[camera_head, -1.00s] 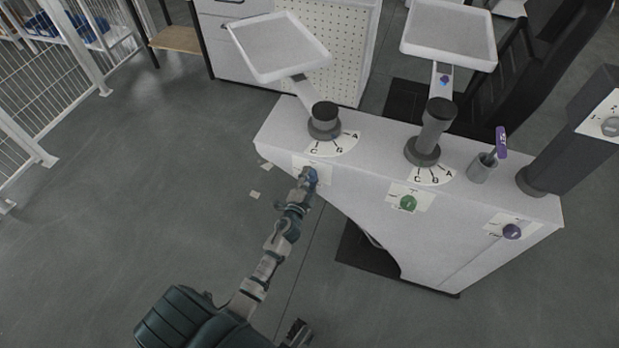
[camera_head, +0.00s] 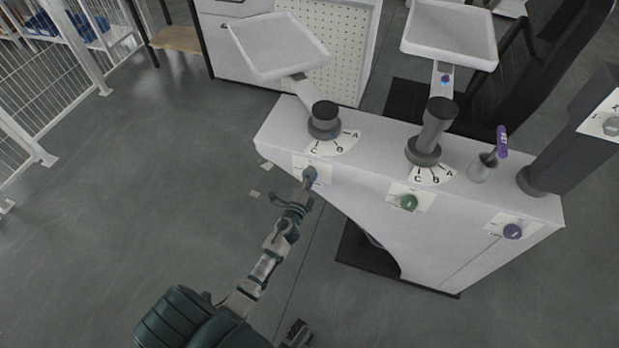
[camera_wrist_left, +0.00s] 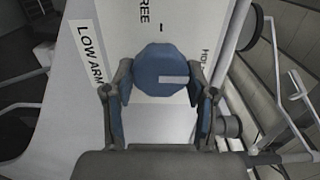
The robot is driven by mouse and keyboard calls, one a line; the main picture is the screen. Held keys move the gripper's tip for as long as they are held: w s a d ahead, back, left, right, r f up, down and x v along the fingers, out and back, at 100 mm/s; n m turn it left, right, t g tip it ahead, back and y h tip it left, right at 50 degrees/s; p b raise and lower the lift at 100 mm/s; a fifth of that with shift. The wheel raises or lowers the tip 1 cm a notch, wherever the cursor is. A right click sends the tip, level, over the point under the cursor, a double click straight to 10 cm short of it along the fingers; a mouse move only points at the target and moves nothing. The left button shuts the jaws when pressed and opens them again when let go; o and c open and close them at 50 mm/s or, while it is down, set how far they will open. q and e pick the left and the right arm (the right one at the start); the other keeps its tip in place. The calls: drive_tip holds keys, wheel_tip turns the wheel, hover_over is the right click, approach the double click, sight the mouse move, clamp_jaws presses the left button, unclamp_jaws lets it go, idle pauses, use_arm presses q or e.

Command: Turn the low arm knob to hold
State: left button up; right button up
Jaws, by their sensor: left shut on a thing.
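The low arm knob (camera_wrist_left: 160,72) is blue and round, on a white plate printed "LOW ARM" (camera_wrist_left: 91,55), with "FREE" and a partly hidden word starting "HO". A pale line on the knob points right in the wrist view, towards the side of that partly hidden word. In the head view the knob (camera_head: 310,174) is on the left part of the grey console's front. My left gripper (camera_wrist_left: 160,100) is shut on the knob, one finger on each side; it also shows in the head view (camera_head: 306,184).
The console (camera_head: 375,200) also carries a green knob (camera_head: 408,202) and a purple knob (camera_head: 512,231). Two tray arms with white trays (camera_head: 280,48) (camera_head: 450,32) rise above dials. A grey cup (camera_head: 482,168) holds a purple-handled thing. The floor left of the console is mostly clear.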

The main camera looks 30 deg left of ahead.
use_arm(q)
drive_tip(key=shift+s+d+f, duration=0.1)
drive_tip(key=shift+d+f, duration=0.05)
drive_tip(key=shift+f, duration=0.25)
drive_tip(key=o, duration=1)
drive_tip(key=shift+c, duration=0.2)
drive_tip(key=shift+o, duration=0.8)
drive_tip(key=shift+r, duration=0.15)
drive_tip(key=v, duration=1.1)
drive_tip(key=shift+s, duration=0.35)
